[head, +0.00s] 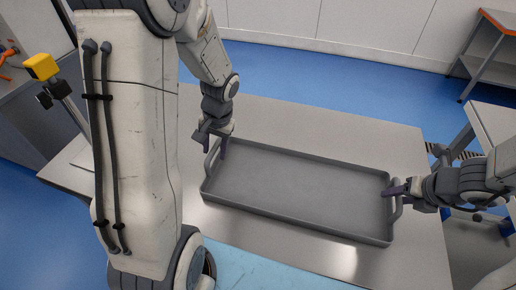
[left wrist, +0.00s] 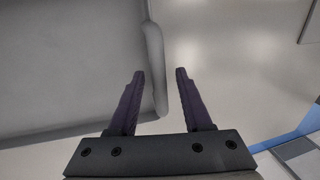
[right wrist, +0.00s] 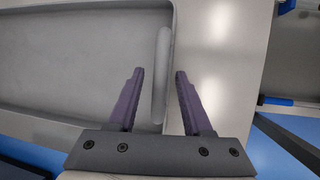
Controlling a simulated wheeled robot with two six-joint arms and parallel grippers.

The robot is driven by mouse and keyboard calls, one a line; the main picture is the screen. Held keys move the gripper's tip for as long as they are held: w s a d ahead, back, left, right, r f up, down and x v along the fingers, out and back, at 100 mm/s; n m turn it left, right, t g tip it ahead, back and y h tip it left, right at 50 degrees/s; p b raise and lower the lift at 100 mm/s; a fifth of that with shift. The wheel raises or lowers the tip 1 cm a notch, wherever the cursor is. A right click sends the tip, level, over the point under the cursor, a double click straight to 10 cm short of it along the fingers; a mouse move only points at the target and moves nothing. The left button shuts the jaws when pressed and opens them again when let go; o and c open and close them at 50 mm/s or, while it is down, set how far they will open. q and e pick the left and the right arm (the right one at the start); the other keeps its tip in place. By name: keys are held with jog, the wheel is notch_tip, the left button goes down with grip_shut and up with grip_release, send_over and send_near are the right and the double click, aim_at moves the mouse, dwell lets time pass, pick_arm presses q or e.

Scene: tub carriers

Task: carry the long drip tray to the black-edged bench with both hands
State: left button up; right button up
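The long grey drip tray (head: 300,232) lies flat on a pale metal bench top (head: 335,115), with a loop handle at each short end. My left gripper (head: 214,147) is at its left handle (head: 210,160). In the left wrist view, the open fingers (left wrist: 160,73) appear on either side of the handle bar (left wrist: 155,65). My right gripper (head: 396,192) is at the right handle (head: 397,210). In the right wrist view, its open fingers (right wrist: 158,72) also appear on either side of the bar (right wrist: 160,80). The tray is empty. I cannot make out a black-edged bench.
Another pale table (head: 495,122) stands at the right, beside striped floor marking. An orange-edged stand (head: 490,60) is at the back right. A yellow-topped device on a post (head: 42,67) is at the left. Blue floor (head: 330,78) lies open behind the bench.

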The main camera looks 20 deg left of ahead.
pick_arm(q)
jog(key=shift+r, duration=0.1)
pick_arm(e)
jog(key=shift+r, duration=0.1)
pick_arm(q)
notch_tip(320, 180, up, 12)
jog(key=d, duration=0.2)
jog(key=shift+d+f, duration=0.15)
jog(key=shift+f, duration=0.1)
pick_arm(e)
jog(key=v, duration=1.1)
jog(key=shift+s+r, duration=0.2)
jog(key=shift+r, duration=0.15)
jog(key=shift+d, duration=0.1)
